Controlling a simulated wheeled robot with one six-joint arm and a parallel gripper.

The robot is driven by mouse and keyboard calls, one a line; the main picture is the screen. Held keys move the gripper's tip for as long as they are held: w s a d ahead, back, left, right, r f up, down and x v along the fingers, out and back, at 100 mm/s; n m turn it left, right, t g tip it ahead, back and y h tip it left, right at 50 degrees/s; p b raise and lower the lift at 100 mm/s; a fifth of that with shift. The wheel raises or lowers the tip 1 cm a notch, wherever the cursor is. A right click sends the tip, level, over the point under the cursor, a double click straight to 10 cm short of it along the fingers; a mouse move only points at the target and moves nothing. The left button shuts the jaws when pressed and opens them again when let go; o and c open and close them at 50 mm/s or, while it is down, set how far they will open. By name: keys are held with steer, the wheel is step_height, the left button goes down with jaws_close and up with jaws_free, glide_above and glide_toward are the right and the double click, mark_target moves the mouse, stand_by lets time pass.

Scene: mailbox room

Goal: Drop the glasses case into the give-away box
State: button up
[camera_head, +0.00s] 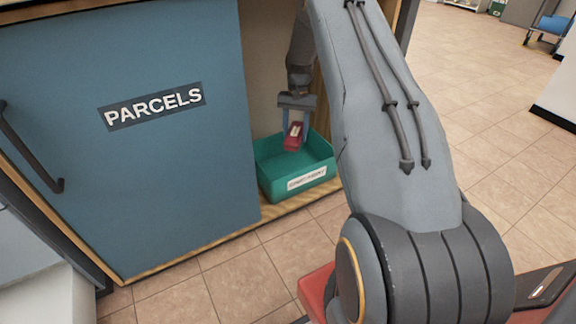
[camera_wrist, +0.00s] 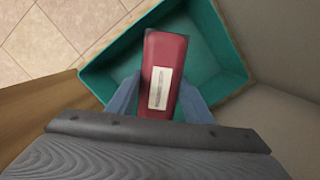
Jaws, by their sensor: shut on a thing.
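The glasses case (camera_head: 293,136) is a dark red block with a pale label. It also shows in the wrist view (camera_wrist: 174,58), between the two blue-grey fingers. My gripper (camera_head: 295,130) is shut on it and points down over the box. The give-away box (camera_head: 265,183) is an open teal tray with a white label on its front, whose words are too blurred to read. In the wrist view the box (camera_wrist: 92,76) lies beneath the case, and the part of its floor that shows is bare. The exact height of the case over the floor is hard to tell.
The box stands on the wooden cupboard floor (camera_head: 247,231), close to its front edge. A blue sliding or hinged door marked PARCELS (camera_head: 150,170) with a dark handle (camera_head: 32,150) is left of it. Tiled floor (camera_head: 490,130) is open at the right.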

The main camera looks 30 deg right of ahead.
step_height(320, 180, down, 6)
steer(key=b, duration=0.3)
steer(key=shift+d+r, duration=0.15)
steer(key=shift+r, duration=0.1)
steer(key=o, duration=1.2)
steer(key=shift+s, duration=0.1)
steer(key=shift+r, duration=0.1)
steer(key=r+p, duration=0.1)
steer(key=r, duration=0.1)
steer(key=r+p, duration=0.1)
steer(key=r, duration=0.2)
steer(key=w+d+r+p, duration=0.1)
steer(key=r, duration=0.1)
steer(key=shift+r, duration=0.3)
steer(key=shift+a, duration=0.1)
steer(key=shift+s, duration=0.1)
